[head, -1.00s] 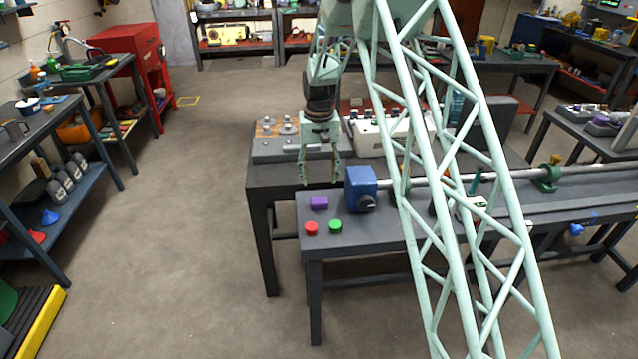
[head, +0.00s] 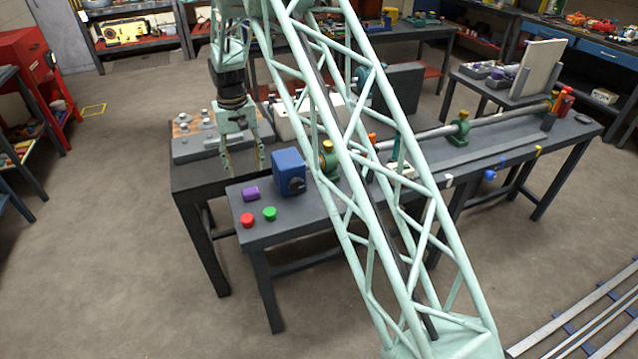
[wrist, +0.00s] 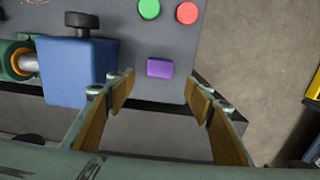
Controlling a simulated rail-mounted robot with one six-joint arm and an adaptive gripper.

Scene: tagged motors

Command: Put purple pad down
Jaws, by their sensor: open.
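The purple pad (head: 251,193) lies on the near-left corner area of the long dark bench, behind the red and green pieces. In the wrist view the purple pad (wrist: 160,68) lies flat, ahead of and between the spread fingers, with nothing gripping it. My gripper (head: 243,168) hangs pointing down behind the pad, near the bench's back edge. In the wrist view my gripper (wrist: 162,88) is open and empty, its wooden-faced fingers apart. I cannot tell its exact height above the bench.
A blue block (head: 289,171) with a dark knob stands right of the pad. A red button (head: 247,220) and green button (head: 269,213) lie in front of it. A grey plate (head: 196,148) with metal pieces sits on the table behind. My lattice arm covers part of the bench.

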